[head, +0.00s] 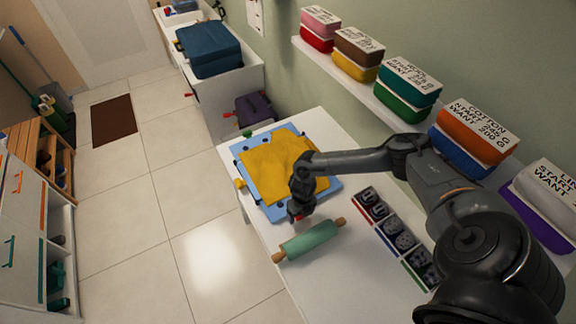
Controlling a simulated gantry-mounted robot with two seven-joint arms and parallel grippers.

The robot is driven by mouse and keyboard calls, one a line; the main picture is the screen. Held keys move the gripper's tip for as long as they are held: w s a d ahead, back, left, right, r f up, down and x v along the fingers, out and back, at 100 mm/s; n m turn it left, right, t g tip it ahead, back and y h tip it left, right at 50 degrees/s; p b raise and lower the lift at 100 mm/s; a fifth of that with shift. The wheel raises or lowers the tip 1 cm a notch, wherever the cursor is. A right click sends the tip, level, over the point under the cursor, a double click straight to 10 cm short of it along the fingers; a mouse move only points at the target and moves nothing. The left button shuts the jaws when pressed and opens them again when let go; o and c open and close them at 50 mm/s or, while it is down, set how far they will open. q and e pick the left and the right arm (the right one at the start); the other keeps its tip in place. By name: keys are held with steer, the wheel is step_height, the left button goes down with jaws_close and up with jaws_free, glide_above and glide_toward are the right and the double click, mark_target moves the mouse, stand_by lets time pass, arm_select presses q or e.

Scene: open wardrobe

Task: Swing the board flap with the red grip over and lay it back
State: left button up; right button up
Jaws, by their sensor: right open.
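The light blue folding board (276,213) lies on the white table with a yellow cloth (270,165) spread over most of it. A small red piece (297,217), which looks like the red grip, shows at the board's near edge, right at my right gripper's fingers. My right gripper (298,211) points down there and is open. I cannot tell whether its fingers touch the grip. The gripper and forearm hide part of the board's near right side. A green grip (246,133) and a yellow grip (240,184) show at other board edges. My left gripper is out of view.
A green rolling pin (306,243) lies close to the board's near edge. A divided tray (399,237) of small items lies to the right. A wall shelf (352,86) with labelled fabric bundles runs behind the table. Open floor lies left.

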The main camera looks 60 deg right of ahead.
steer(key=shift+f+b, duration=0.3)
steer(key=shift+f, duration=0.15)
stand_by(0.3)
steer(key=c, duration=0.7)
steer(key=shift+o, duration=0.2)
